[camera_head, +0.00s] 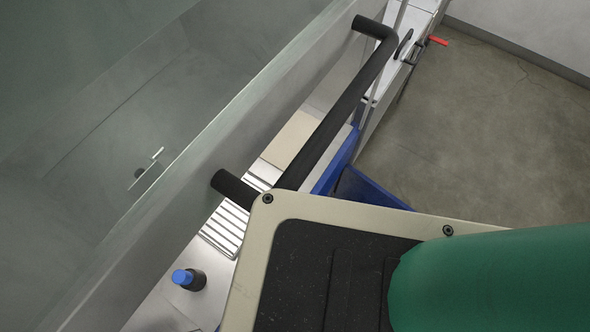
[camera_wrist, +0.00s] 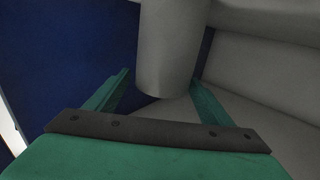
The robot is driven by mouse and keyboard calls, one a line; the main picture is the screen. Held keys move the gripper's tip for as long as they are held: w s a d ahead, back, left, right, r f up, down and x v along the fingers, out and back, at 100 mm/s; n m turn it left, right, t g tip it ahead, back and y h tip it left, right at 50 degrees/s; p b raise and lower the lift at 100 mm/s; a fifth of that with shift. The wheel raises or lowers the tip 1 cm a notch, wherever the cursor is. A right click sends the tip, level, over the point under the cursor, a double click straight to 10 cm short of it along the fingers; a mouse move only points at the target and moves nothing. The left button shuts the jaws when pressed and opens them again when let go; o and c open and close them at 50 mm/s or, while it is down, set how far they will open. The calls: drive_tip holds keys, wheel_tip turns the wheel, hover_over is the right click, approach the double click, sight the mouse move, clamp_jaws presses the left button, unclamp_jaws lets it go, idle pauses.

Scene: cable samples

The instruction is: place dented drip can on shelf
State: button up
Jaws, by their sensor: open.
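In the wrist view, my gripper (camera_wrist: 160,78) is open, with one green finger on each side of a plain grey cylinder (camera_wrist: 172,45). The cylinder's rounded end lies between or just beyond the fingertips, and its other end runs out of the top of the view. It may be the drip can, but no dent shows and I cannot be sure. I cannot tell whether the fingers touch it. In the head view, a green part of my arm fills the lower right, and my gripper is not visible. I cannot make out the shelf in either view.
In the wrist view, a dark blue surface (camera_wrist: 60,55) is at left and grey surfaces (camera_wrist: 265,75) at right. The head view shows a glass panel (camera_head: 110,130), a black bar handle (camera_head: 335,115), a blue-capped bottle (camera_head: 189,279), blue bins (camera_head: 365,190) and clear floor (camera_head: 480,130).

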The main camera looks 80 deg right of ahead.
drive_tip(key=v, duration=0.7)
idle(0.6)
drive_tip(key=shift+w+a, duration=0.1)
idle(0.4)
